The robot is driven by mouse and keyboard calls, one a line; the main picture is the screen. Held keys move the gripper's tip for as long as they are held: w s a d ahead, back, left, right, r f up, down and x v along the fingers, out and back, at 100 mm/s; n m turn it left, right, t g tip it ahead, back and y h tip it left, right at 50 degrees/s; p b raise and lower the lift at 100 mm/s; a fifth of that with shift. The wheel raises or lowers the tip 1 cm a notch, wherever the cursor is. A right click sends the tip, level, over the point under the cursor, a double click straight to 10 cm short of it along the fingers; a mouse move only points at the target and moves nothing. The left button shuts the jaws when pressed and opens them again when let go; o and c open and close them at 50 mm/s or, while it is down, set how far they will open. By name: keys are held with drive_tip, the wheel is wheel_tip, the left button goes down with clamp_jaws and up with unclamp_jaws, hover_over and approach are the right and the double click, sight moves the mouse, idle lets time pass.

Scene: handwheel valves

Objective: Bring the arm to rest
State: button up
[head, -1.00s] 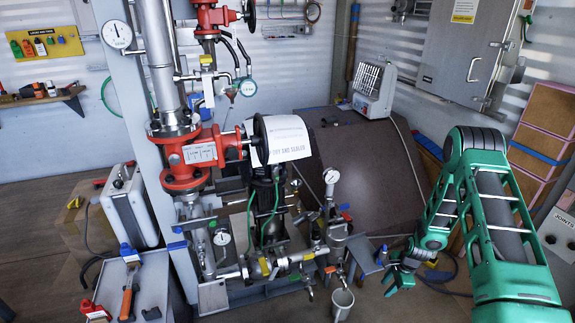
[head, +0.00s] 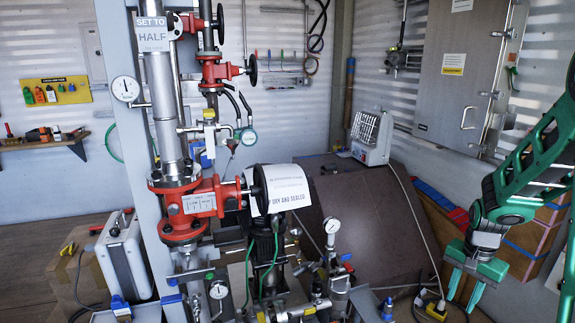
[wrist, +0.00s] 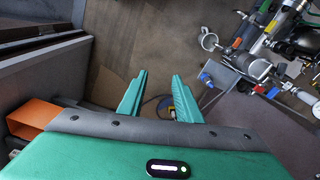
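My gripper (head: 461,287) hangs at the right side of the head view, its two green fingers apart and pointing down. In the wrist view my gripper (wrist: 158,82) is open, with nothing between its fingers and the floor beyond. My green arm comes in from the right edge of the head view. The red valve body (head: 192,203) stands on the pipe left of centre, well apart from my gripper. Its dark handwheel (head: 260,189) faces right, beside a white printed sheet (head: 285,190). Another red valve (head: 217,72) with a dark handwheel (head: 252,70) is higher up.
A sign reading "SET TO HALF" (head: 152,34) hangs at the top left. A grey metal cabinet (head: 462,85) is on the wall behind my arm. Wooden boxes (head: 522,243) stand at the right. A brown panel (head: 365,205) and a heater (head: 371,137) are behind the pipework.

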drive_tip(key=s+a+r+n, duration=0.2)
drive_tip(key=s+r, duration=0.5)
drive_tip(key=s, duration=0.5)
drive_tip(key=s+a+r+n, duration=0.2)
drive_tip(key=s+r, duration=0.4)
drive_tip(key=s, duration=0.7)
drive_tip(key=shift+a+r+n+y, duration=0.3)
drive_tip(key=shift+r+n+y, duration=0.1)
drive_tip(key=shift+s, duration=0.1)
drive_tip(key=shift+w+f+g, duration=0.25)
drive_tip(key=shift+w+g, duration=0.05)
drive_tip(key=shift+w, duration=0.35)
drive_tip(key=shift+s, duration=0.15)
